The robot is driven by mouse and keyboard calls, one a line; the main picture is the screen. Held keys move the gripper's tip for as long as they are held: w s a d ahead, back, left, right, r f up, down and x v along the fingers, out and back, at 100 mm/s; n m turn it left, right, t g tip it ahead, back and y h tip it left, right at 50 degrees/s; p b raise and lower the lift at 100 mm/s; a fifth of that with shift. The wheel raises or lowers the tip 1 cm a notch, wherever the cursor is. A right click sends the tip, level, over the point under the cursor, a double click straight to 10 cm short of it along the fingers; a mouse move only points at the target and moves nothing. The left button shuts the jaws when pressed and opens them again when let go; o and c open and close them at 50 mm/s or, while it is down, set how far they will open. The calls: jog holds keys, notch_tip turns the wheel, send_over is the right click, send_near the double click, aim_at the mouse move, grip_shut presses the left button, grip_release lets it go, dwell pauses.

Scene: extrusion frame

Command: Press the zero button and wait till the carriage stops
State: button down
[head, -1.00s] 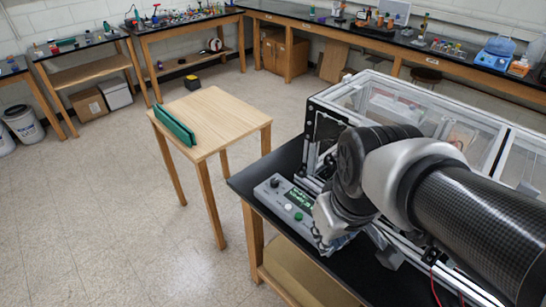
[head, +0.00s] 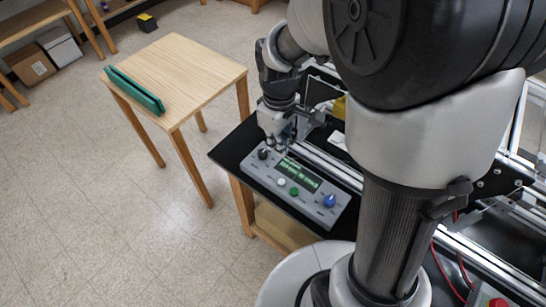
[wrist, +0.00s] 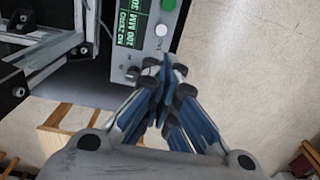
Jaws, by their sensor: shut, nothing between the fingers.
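The grey control box (head: 312,208) lies on the black bench top. It has a lit green display (head: 299,174), a white button (head: 281,181), a green button (head: 294,191), a blue knob (head: 329,200) and a black knob (head: 263,153). Its labels are too small to read, so I cannot tell which button is zero. My gripper (head: 277,146) is shut and empty at the box's black-knob end. In the wrist view, the blue-padded fingertips (wrist: 166,66) are together near the black knob (wrist: 132,72) and below the white button (wrist: 161,31). I cannot make out the carriage.
Aluminium rails (head: 330,160) run behind the box, largely hidden by my arm. A red button (head: 497,303) shows at the lower right. A wooden table (head: 185,75) with a green object (head: 134,90) stands at the left. Open floor lies in front.

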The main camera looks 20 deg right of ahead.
aim_at(277, 181)
notch_tip(277, 181, down, 14)
jog(key=b, duration=0.4)
dwell(0.4)
